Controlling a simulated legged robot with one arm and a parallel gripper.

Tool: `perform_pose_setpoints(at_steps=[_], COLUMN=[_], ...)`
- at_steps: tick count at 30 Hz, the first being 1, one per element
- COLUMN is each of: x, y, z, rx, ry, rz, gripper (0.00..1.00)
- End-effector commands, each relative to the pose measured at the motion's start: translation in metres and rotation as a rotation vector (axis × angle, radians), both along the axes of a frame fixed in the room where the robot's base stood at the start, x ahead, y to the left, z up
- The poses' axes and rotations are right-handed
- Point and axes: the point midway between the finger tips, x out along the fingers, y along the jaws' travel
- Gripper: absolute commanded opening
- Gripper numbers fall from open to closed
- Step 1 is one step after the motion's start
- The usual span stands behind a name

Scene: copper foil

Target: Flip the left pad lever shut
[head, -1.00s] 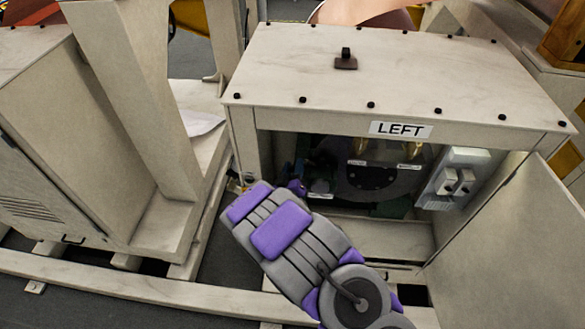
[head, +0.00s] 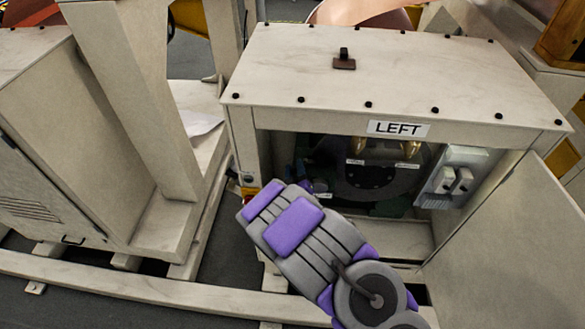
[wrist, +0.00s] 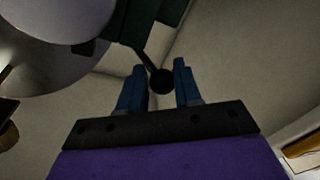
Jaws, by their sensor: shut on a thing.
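The left pad lever shows in the wrist view as a thin dark rod ending in a black ball knob (wrist: 161,82). My gripper (wrist: 160,73) has its two blue fingers on either side of this knob and is shut on it. In the head view my arm reaches into the open front of the cabinet marked LEFT (head: 457,113). The lever cannot be made out there, in the dark left part of the opening. A round dark disc (head: 370,175) with brass-coloured fittings above it sits inside the cabinet.
The cabinet door (head: 510,240) stands open at the right. A grey switch box (head: 455,178) is on the inner right side. A slanted pale post (head: 135,95) and another cabinet (head: 60,150) stand to the left. In the wrist view, pale walls surround the gripper closely.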

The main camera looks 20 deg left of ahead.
Motion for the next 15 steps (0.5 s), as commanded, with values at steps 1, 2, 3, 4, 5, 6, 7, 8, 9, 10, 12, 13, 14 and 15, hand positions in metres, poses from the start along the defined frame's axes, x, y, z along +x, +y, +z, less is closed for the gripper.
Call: perform_pose_setpoints(at_steps=[1, 2, 3, 4, 5, 6, 7, 8, 9, 10, 12, 13, 14, 15], x=[-0.0005, -0.0010, -0.0015, -0.0018, -0.0022, -0.0025, -0.0026, -0.0027, -0.0027, -0.0028, -0.0029, -0.0029, -0.0029, -0.0029], y=[-0.0030, -0.0034, -0.0041, -0.0043, -0.0042, -0.0043, -0.0045, -0.0046, -0.0050, -0.0053, -0.0059, -0.0062, -0.0066, -0.0069], z=[-0.0030, -0.0034, -0.0038, -0.0041, -0.0045, -0.0049, -0.0051, -0.0051, -0.0054, -0.0055, -0.0058, -0.0060, -0.0062, -0.0062], rx=[-0.005, -0.004, -0.004, -0.003, -0.004, -0.004, -0.004, -0.004, -0.004, -0.005, -0.005, -0.005, -0.005, -0.005], ry=[0.009, 0.009, 0.011, 0.012, 0.013, 0.013, 0.014, 0.015, 0.015, 0.015, 0.016, 0.016, 0.017, 0.016], rz=[0.015, 0.024, 0.033, 0.037, 0.040, 0.043, 0.043, 0.043, 0.043, 0.042, 0.042, 0.042, 0.041, 0.040], gripper=[0.00, 0.00, 0.00, 0.00, 0.00, 0.00, 0.00, 0.00, 0.00, 0.00, 0.00, 0.00, 0.36, 0.40])
